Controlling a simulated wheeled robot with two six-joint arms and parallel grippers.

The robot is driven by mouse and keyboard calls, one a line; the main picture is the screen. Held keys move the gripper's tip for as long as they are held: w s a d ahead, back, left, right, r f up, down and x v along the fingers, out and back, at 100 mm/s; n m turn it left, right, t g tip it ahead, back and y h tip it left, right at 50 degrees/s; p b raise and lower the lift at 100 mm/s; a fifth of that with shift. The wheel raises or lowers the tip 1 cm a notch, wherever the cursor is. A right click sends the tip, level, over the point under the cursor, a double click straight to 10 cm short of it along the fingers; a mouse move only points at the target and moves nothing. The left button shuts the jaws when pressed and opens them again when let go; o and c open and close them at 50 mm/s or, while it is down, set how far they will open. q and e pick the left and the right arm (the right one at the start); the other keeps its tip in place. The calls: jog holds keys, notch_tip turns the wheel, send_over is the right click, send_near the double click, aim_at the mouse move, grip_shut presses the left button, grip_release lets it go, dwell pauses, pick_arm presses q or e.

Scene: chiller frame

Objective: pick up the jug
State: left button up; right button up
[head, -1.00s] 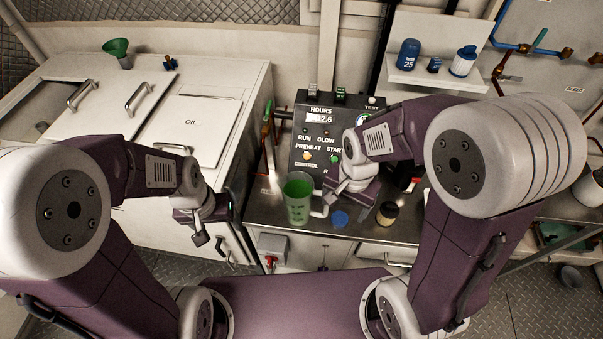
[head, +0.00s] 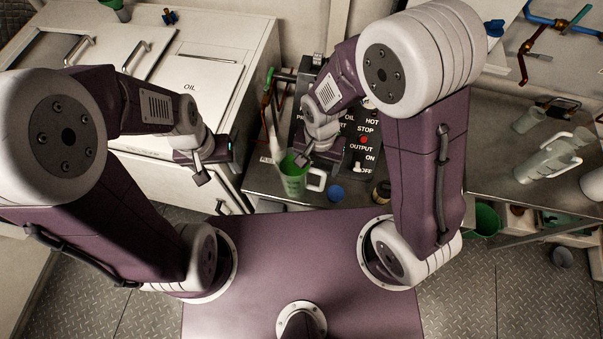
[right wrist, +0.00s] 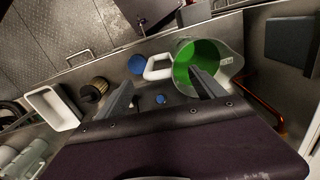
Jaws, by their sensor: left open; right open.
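A clear measuring jug (head: 292,186), green inside with a pale handle, stands upright near the front edge of the steel bench. The right wrist view shows its green inside (right wrist: 196,58) and its pale handle (right wrist: 158,69). My right gripper (head: 303,160) is open over the jug. In the right wrist view its fingers (right wrist: 160,80) lie either side of the handle, one overlapping the jug's mouth; I cannot tell whether they touch it. My left gripper (head: 201,172) is open and empty, left of the jug.
A blue cap (head: 336,193) and a dark jar (head: 381,190) sit right of the jug. A control panel (head: 362,140) stands behind it. A white cabinet (head: 190,95) is at left. A pale tray (right wrist: 50,108) shows in the right wrist view.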

aim_at(317, 170)
jog(key=f, duration=0.2)
jog(key=f+p, duration=0.1)
jog(key=f, duration=0.1)
jog(key=shift+s+d+f, duration=0.1)
jog(key=shift+s, duration=0.1)
jog(key=shift+w+f, duration=0.35)
jog(key=shift+f, duration=0.05)
jog(key=shift+s+r, duration=0.1)
jog(key=shift+s, duration=0.1)
jog(key=c, duration=1.3)
grip_shut()
jog(key=shift+w, duration=0.15)
